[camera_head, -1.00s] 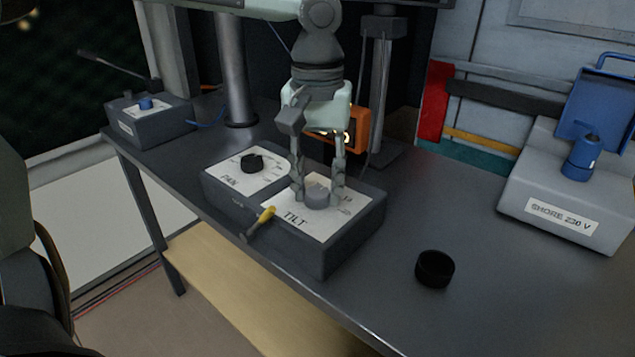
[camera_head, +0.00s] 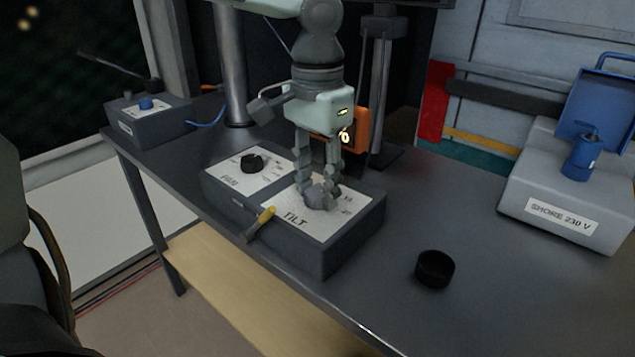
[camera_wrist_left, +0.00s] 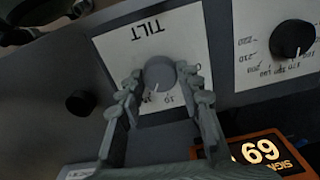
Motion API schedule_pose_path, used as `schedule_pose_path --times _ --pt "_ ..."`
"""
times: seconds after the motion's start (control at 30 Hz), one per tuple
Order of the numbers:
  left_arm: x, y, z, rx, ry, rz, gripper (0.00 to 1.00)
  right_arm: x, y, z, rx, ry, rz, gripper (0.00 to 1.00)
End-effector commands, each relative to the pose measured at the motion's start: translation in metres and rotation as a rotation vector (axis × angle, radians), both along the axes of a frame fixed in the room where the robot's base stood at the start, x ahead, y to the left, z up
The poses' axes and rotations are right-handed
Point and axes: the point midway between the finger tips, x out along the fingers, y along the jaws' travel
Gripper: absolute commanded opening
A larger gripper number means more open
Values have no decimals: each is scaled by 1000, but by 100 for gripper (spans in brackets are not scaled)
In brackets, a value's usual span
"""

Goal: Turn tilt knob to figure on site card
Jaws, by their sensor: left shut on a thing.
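The grey tilt knob (camera_wrist_left: 158,74) sits on the white TILT plate (camera_head: 296,228) of a dark control box (camera_head: 343,248). My left gripper (camera_head: 320,193) points down over that plate, its fingers shut on the sides of the knob. In the left wrist view the two fingers (camera_wrist_left: 160,90) flank the knob, and a few scale marks show beside it. The fingers hide much of the knob and some scale figures in the head view. I cannot make out a site card. My right gripper is not in view.
An orange display (camera_wrist_left: 262,151) reading 69 stands behind. A black cup-like ring (camera_head: 435,268) and a grey SHORE 230 V box (camera_head: 568,190) are to the right. Bare bench lies between.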

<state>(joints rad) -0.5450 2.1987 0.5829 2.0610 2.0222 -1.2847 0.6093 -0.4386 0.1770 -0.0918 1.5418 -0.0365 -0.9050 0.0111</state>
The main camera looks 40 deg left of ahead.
Motion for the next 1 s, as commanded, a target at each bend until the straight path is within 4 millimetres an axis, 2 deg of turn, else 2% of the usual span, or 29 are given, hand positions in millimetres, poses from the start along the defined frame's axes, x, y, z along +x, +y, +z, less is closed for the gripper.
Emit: schedule_pose_path --times 0.6,0.63,0.7,0.8,1.0 --pt "0 0 0 0 1 -51 6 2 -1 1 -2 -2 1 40" --pt "0 0 0 0 1 -51 36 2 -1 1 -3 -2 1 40" --pt "0 0 0 0 1 -51 44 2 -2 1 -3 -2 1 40" --pt "0 0 0 0 1 -51 56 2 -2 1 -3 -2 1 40" --pt "0 0 0 0 0 -51 56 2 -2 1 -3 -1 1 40"
